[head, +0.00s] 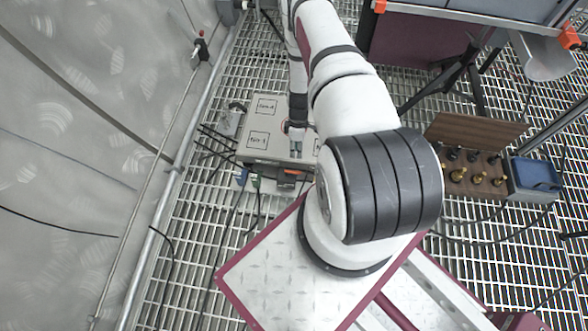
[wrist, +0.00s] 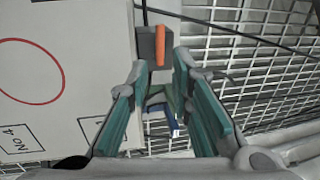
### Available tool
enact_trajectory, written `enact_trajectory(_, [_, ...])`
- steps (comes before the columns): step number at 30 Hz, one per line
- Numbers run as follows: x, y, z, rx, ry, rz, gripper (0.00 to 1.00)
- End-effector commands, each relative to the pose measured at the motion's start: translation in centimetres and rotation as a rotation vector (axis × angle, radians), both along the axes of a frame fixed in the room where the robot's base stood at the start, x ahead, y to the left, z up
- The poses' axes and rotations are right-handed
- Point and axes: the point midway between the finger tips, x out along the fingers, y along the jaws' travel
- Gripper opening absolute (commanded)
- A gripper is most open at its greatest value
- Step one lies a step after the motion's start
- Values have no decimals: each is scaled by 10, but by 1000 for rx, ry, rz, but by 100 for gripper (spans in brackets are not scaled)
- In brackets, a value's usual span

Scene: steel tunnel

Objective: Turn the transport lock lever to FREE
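A pale grey box (head: 268,112) with printed labels lies on the floor grating; its top also fills the left of the wrist view (wrist: 90,20). An orange lever (wrist: 160,46) on a dark grey block (wrist: 146,48) stands at the box's edge, and looks to be the transport lock lever. In the head view the orange part (head: 291,171) shows at the box's near edge. No FREE marking is readable. My gripper (wrist: 158,68) is open and empty, its teal fingers apart, with the lever beyond the fingertips. In the head view my gripper (head: 295,146) is over the box, partly hidden by my arm.
Blue (head: 242,176) and green (head: 256,184) plugs with cables stick out of the box's near side. A pipe (head: 176,165) runs along the wall at left. A wooden case with brass pieces (head: 466,170) and a blue bin (head: 535,175) stand at right.

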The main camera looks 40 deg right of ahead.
Motion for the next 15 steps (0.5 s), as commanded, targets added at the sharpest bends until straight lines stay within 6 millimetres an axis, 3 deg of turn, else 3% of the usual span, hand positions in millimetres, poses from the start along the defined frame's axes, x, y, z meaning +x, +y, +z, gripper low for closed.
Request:
enact_trajectory(6, [-6,8,-45,1,2,0,20])
enact_trajectory(15, [-12,16,-96,0,2,-1,20])
